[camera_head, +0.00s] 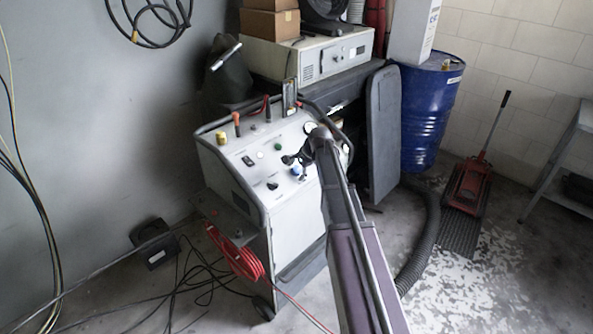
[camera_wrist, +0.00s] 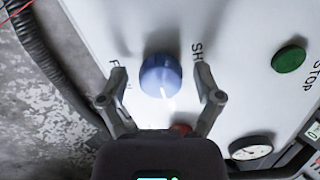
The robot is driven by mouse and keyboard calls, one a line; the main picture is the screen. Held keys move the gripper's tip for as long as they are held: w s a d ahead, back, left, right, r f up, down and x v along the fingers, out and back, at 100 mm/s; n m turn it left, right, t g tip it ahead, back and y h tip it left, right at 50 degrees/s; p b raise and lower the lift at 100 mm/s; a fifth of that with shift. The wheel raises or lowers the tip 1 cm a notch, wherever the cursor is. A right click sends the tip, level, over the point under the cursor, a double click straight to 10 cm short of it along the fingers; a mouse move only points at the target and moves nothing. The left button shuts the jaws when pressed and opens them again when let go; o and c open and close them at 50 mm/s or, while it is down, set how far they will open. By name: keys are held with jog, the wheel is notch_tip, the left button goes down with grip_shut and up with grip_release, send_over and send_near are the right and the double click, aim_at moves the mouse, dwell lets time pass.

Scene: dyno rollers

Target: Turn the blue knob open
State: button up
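The blue knob (camera_wrist: 160,74) is on the white sloping panel and shows round, with a short white mark near its lower rim. In the head view the knob (camera_head: 296,171) is small, just below my gripper (camera_head: 294,160). In the wrist view my gripper (camera_wrist: 162,84) is open, with one finger on each side of the knob. Gaps show between the fingers and the knob, so it is not held. How far the fingertips are from the panel is hard to tell. The fingers partly hide the printed labels beside the knob.
A green button (camera_wrist: 289,59), a red button (camera_wrist: 180,129) and a gauge (camera_wrist: 250,148) are near the knob. The white cabinet (camera_head: 300,235) has a dark rail (camera_head: 255,197) along its edge. A blue drum (camera_head: 430,115) and red floor jack (camera_head: 470,185) stand to the right.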

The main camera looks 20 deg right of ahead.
jog(key=shift+n, duration=0.5)
jog(key=n, duration=0.3)
jog(key=shift+n, duration=0.3)
jog(key=n, duration=0.4)
jog(key=shift+h, duration=0.4)
jog(key=n, duration=0.5)
jog(key=shift+s+p, duration=0.1)
jog(key=shift+p, duration=0.2)
jog(key=n+h, duration=0.1)
jog(key=n, duration=0.3)
jog(key=shift+d, duration=0.1)
jog(key=p+v, duration=1.3)
jog(key=v, duration=0.1)
jog(key=s+a+f+g+b, duration=0.1)
jog(key=s+f+b, duration=0.4)
jog(key=f+b, duration=0.6)
jog(key=s+a+f+m+b, duration=0.1)
jog(key=s+a+f+b, duration=0.3)
jog(key=f+b, duration=0.8)
jog(key=s+a+f+g+h+b, duration=0.1)
jog(key=s+f+b, duration=0.4)
jog(key=f+b, duration=0.7)
jog(key=shift+s+a+f+m+g, duration=0.35)
jog(key=shift+a+f, duration=0.2)
jog(key=shift+a, duration=0.35)
